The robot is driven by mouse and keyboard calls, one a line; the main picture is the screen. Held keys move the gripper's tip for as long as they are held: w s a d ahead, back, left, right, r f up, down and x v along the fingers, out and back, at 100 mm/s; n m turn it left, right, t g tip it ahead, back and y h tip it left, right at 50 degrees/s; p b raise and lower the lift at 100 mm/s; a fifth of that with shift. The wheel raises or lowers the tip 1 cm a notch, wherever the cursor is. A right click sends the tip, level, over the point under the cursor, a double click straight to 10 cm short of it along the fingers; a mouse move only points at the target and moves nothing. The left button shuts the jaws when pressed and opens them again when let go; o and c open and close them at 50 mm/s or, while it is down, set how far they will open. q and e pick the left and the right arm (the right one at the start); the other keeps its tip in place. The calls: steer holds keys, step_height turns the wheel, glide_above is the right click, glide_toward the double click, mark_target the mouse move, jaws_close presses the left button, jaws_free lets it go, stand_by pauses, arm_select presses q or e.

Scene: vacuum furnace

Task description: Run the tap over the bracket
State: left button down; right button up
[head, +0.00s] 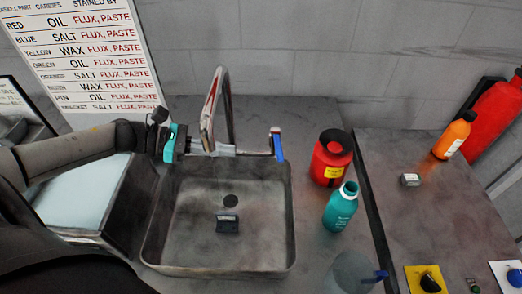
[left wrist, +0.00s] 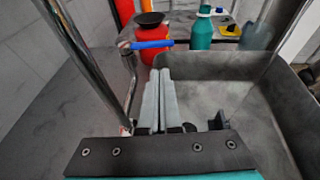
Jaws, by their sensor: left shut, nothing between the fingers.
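The bracket (head: 228,225), a small dark block, lies on the floor of the grey sink (head: 262,262), just in front of the round drain. The tap (head: 228,95) is a chrome arch at the back of the sink. Its blue lever (head: 279,147) is at the right; the lever also shows in the left wrist view (left wrist: 152,44). No water stream shows. My left gripper (head: 232,150) is shut and empty, reaching from the left past the tap's spout, fingers pointing toward the lever. The fingers (left wrist: 161,74) look short of the lever. My right gripper is out of view.
Right of the sink stand a red jar (head: 331,160), a teal bottle (head: 341,208) and a clear beaker (head: 350,272). An orange bottle (head: 454,136) stands on the right counter (head: 400,225). A sign (head: 85,45) leans at the back left.

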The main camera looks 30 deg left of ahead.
mark_target(278, 146)
arm_select(q)
steer(key=r+x, duration=0.1)
steer(key=x, duration=0.7)
steer(key=shift+w+d+p, duration=0.3)
steer(key=shift+d, duration=0.1)
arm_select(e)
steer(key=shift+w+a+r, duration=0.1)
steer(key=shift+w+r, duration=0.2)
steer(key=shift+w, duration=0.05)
arm_select(q)
steer(key=shift+d+f, duration=0.1)
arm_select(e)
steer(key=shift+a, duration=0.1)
arm_select(q)
steer(key=shift+w+d, duration=0.25)
steer(key=shift+d, duration=0.45)
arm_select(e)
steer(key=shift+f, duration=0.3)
arm_select(q)
steer(key=shift+a+b, duration=0.1)
steer(key=shift+b, duration=0.2)
